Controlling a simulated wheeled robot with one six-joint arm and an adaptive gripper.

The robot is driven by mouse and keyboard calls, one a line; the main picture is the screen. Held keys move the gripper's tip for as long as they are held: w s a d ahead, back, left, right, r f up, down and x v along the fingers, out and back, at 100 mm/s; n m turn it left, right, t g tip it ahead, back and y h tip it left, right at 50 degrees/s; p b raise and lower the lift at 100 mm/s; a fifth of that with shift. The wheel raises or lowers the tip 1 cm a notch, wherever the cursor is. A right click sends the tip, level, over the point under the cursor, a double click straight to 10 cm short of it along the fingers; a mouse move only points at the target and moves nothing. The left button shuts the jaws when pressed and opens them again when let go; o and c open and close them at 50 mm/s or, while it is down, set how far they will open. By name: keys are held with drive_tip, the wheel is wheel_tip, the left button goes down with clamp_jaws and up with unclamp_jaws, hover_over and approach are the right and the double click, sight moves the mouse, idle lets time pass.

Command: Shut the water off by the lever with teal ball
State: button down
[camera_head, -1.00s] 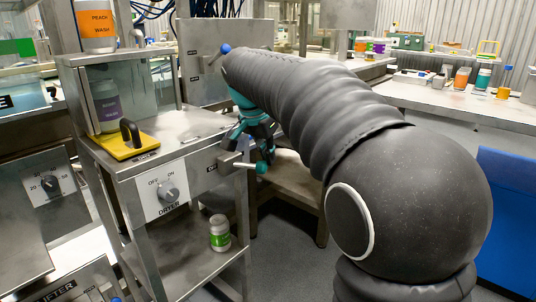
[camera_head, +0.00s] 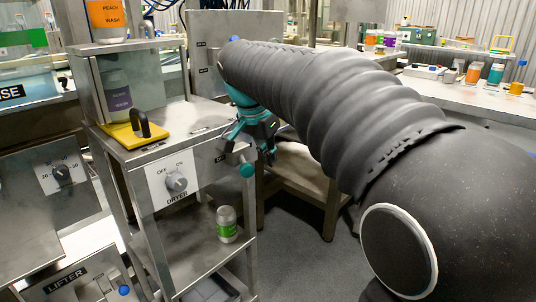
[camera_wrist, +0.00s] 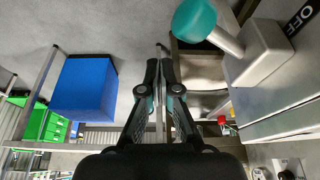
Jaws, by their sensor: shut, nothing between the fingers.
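The lever with the teal ball (camera_head: 247,170) sticks out from the side of the steel dryer stand. In the wrist view its teal ball (camera_wrist: 194,20) and metal rod come out of a grey block, with an "OFF" label on the panel beside it. My gripper (camera_head: 262,152) is close by the lever in the head view, partly hidden by my arm. In the wrist view my gripper (camera_wrist: 159,66) has its fingertips together, with nothing between them. The fingertips are to the left of the ball and appear apart from it.
The dryer knob (camera_head: 177,182) is on the stand's front. A yellow plate with a black handle (camera_head: 140,123) lies on top, and a green-labelled bottle (camera_head: 227,224) stands on the lower shelf. A blue bin (camera_wrist: 85,88) shows in the wrist view.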

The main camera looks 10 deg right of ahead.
drive_tip(key=shift+w, duration=0.2)
drive_tip(key=shift+w+d+p, duration=0.15)
drive_tip(key=shift+w+p, duration=0.3)
drive_tip(key=shift+w, duration=0.15)
wheel_tip(320, 180, up, 10)
drive_tip(key=p, duration=0.1)
drive_tip(key=shift+d, duration=0.2)
idle(0.4)
drive_tip(key=shift+s+r, duration=0.1)
